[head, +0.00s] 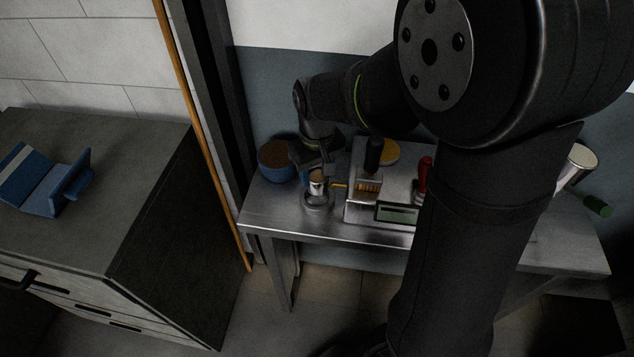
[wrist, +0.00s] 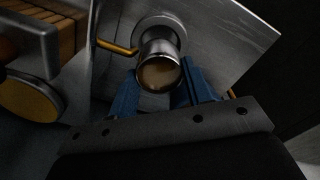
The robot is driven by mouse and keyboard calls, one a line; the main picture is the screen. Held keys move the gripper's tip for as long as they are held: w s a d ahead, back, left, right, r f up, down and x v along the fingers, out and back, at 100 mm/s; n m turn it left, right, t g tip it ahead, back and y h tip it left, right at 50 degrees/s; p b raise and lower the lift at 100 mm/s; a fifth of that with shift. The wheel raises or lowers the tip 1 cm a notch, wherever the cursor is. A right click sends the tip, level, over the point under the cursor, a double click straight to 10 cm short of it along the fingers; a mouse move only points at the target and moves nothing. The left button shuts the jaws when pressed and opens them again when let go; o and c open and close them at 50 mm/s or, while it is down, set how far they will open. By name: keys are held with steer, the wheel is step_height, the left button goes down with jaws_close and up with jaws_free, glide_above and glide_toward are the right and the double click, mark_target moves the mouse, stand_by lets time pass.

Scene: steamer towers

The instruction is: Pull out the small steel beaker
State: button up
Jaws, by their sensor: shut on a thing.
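The small steel beaker (wrist: 158,58) is a shiny cup with a brown inside, seen from above in the wrist view. In the head view the beaker (head: 316,186) is small, below my gripper (head: 318,168), over a round metal ring (head: 318,203) on the steel table. In the wrist view my gripper (wrist: 163,95) has blue fingers on both sides of the beaker and is shut on it. The ring (wrist: 150,24) shows behind the beaker. I cannot tell whether the beaker's lower end is still inside the ring.
A boxy machine (head: 384,211) with a display, a black handle and a red handle (head: 424,172) stands right of the beaker. A blue bowl (head: 277,160) with brown contents is behind left. The table's front left (head: 270,218) is clear.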

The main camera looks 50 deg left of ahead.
mark_target(317, 175)
step_height(317, 175, up, 5)
steer(key=shift+r, duration=0.1)
steer(key=shift+f, duration=0.2)
stand_by(0.4)
steer(key=shift+f, duration=1.15)
